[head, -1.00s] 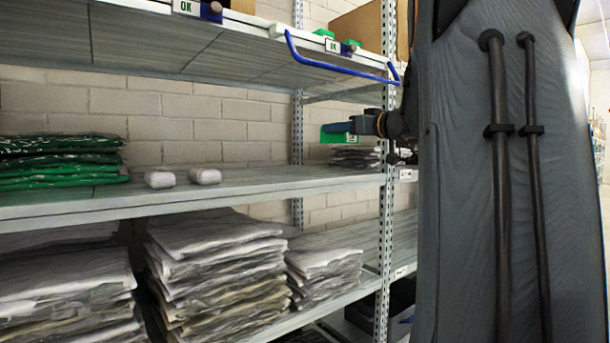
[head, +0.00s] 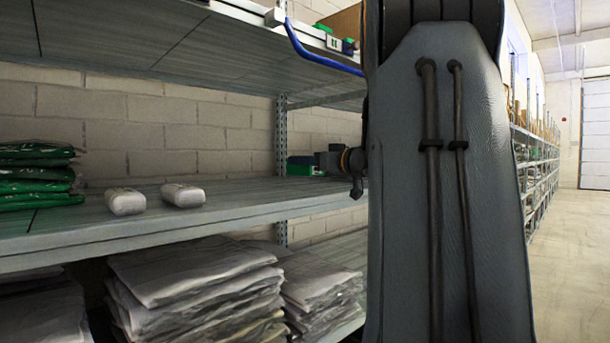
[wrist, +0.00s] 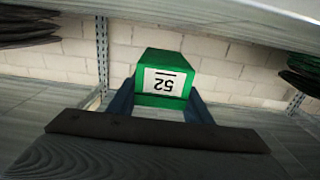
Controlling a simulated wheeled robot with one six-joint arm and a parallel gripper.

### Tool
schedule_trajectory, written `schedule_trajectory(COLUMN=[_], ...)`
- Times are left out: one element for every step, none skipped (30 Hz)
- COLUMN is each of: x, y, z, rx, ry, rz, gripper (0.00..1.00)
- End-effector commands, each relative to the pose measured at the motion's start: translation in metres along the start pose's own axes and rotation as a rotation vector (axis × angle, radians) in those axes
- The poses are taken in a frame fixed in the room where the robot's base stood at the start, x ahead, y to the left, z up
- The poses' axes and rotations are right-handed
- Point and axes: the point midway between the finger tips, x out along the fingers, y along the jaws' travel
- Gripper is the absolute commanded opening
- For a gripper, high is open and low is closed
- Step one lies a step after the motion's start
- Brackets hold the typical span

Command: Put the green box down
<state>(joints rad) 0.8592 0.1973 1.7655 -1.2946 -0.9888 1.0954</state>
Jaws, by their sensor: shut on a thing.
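The green box (wrist: 165,62) has a white label reading 52, upside down in the wrist view. It is between the two blue fingers of my gripper (wrist: 160,100), which is shut on it. In the head view the green box (head: 300,166) shows partly at the far end of the middle shelf (head: 240,198), left of my gripper (head: 328,163). I cannot tell whether the box touches the shelf. My arm hides part of the shelf there.
Two small white rolled items (head: 125,201) lie on the middle shelf. Stacked green packages (head: 35,180) are at its left. Grey bagged garments (head: 190,280) fill the lower shelf. An upper shelf (head: 170,45) hangs above, with a blue rail (head: 315,55) along its edge. An aisle (head: 580,230) is open at right.

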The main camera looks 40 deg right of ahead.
Motion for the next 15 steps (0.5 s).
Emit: schedule_trajectory(x=[0.000, 0.000, 0.000, 0.000, 0.001, 0.001, 0.001, 0.001, 0.001, 0.001, 0.001, 0.001, 0.001, 0.001, 0.001], y=[-0.001, -0.001, -0.001, -0.001, -0.001, -0.001, -0.002, -0.002, -0.002, -0.002, -0.002, -0.002, -0.002, -0.002, -0.003], z=[0.004, 0.007, 0.012, 0.016, 0.021, 0.027, 0.030, 0.033, 0.036, 0.037, 0.039, 0.039, 0.040, 0.040, 0.040], rx=[0.000, 0.001, 0.003, 0.003, 0.004, 0.003, 0.004, 0.003, 0.001, 0.001, 0.000, 0.000, -0.001, -0.001, -0.001], ry=[-0.001, -0.001, -0.002, -0.001, -0.002, -0.002, -0.002, -0.001, 0.000, 0.000, 0.000, 0.000, 0.001, 0.001, 0.001], rz=[-0.001, -0.001, -0.001, -0.001, -0.002, -0.003, -0.003, -0.003, -0.003, -0.003, -0.003, -0.003, -0.003, -0.003, -0.003], gripper=[0.23, 0.23, 0.23, 0.23, 0.23, 0.23, 0.23, 0.23, 0.23, 0.23, 0.23, 0.23, 0.23, 0.23, 0.23])
